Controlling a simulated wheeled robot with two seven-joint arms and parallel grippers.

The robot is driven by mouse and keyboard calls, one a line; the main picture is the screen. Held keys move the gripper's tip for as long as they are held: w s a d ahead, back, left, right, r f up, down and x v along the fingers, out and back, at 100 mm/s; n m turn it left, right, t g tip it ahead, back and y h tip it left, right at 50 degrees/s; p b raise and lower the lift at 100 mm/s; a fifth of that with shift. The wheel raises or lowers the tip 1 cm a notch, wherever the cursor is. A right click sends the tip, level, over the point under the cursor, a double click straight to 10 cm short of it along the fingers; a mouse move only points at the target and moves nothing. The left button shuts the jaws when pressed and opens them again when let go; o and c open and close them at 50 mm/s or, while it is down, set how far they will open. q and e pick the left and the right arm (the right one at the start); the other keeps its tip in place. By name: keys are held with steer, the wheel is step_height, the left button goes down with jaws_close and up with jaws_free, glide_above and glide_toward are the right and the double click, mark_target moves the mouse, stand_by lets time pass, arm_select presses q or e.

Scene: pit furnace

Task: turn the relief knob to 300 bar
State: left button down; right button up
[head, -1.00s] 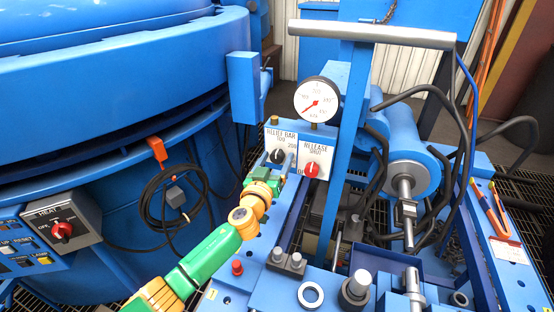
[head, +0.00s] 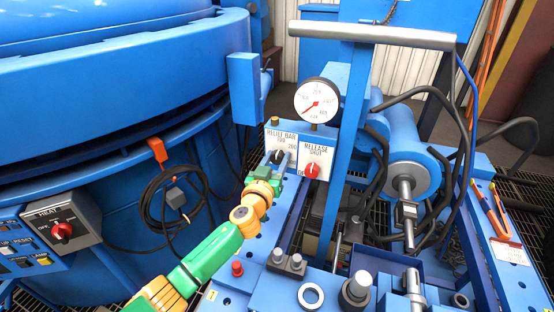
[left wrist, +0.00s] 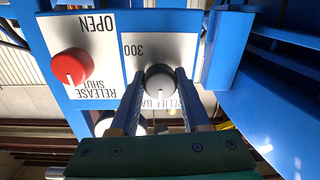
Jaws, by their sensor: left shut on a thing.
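In the left wrist view the knob (left wrist: 160,80) sits between the two fingers (left wrist: 158,98), and the plate appears upside down with "300" beside the knob. I cannot clearly tell which number its pointer faces. My right gripper is not in view.
The red release knob (head: 312,170) is close beside on its own plate. A round pressure gauge (head: 317,100) stands above, its red needle toward the lower left. A blue upright post (head: 347,130) rises to the right, and a small red knob (head: 237,267) stands near my arm.

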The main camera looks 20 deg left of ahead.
arm_select(q)
steer(key=m, duration=0.4)
steer(key=shift+m+b, duration=0.35)
steer(key=shift+m, duration=0.05)
steer(key=m, duration=0.6)
steer(key=shift+m, duration=0.3)
steer(key=m, duration=0.6)
steer(key=shift+h+p, duration=0.3)
steer(key=m, duration=0.6)
steer(key=shift+p, duration=0.4)
steer(key=shift+m, duration=0.4)
steer(key=shift+c, duration=2)
jaws_free()
